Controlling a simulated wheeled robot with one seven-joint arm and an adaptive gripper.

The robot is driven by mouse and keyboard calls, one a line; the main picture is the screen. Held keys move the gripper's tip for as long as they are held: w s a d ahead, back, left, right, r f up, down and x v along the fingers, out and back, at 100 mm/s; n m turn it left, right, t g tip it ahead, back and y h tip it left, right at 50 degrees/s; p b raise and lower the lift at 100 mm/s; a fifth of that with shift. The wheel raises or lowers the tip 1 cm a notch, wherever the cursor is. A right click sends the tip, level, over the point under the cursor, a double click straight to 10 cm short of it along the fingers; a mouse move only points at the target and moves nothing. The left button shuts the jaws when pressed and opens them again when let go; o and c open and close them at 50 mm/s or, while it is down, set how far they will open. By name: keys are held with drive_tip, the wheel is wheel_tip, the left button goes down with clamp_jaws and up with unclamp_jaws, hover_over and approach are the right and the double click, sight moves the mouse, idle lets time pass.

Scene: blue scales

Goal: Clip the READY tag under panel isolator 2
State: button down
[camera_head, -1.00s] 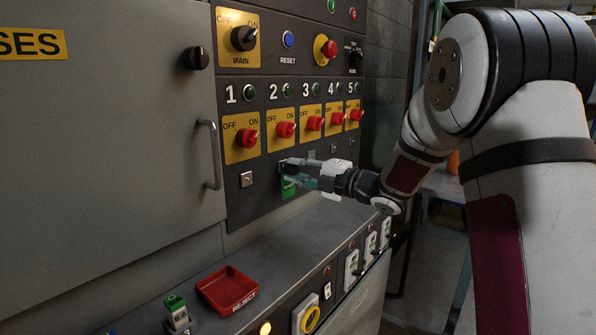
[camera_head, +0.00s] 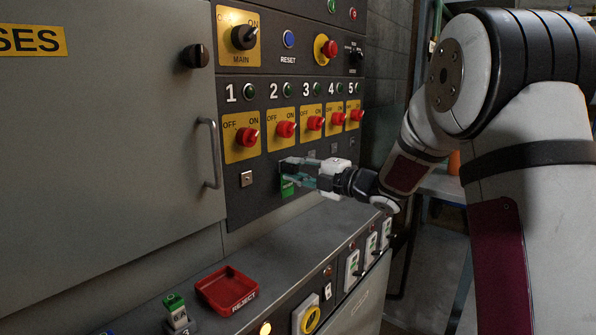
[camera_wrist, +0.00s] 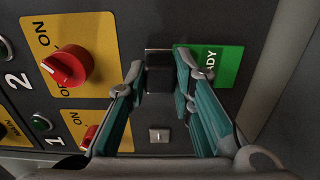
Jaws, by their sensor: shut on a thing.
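Panel isolator 2 (camera_head: 285,129) is a red knob on a yellow plate marked OFF and ON. It also shows at the left in the wrist view (camera_wrist: 66,68). The green READY tag (camera_head: 288,189) is against the dark panel below it. In the wrist view the tag (camera_wrist: 222,66) reaches out past the right finger, and its lettering is partly hidden. My gripper (camera_wrist: 158,82) is shut on the tag's dark clip block between its fingertips. A bright metal edge shows behind the block. In the head view my gripper (camera_head: 290,174) hides the mount under isolator 2.
A bare square metal mount (camera_head: 246,179) is under isolator 1 (camera_head: 246,137). Isolator 3 (camera_head: 314,123) is to the right. Below, the ledge holds a red REJECT tray (camera_head: 228,290) and a green-topped tag (camera_head: 176,309). A door handle (camera_head: 212,154) sticks out at the left.

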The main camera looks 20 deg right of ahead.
drive_tip(key=shift+w+a, duration=0.2)
drive_tip(key=shift+w, duration=0.05)
drive_tip(key=c, duration=1.3)
unclamp_jaws()
drive_tip(key=v, duration=1.2)
drive_tip(key=shift+w, duration=0.1)
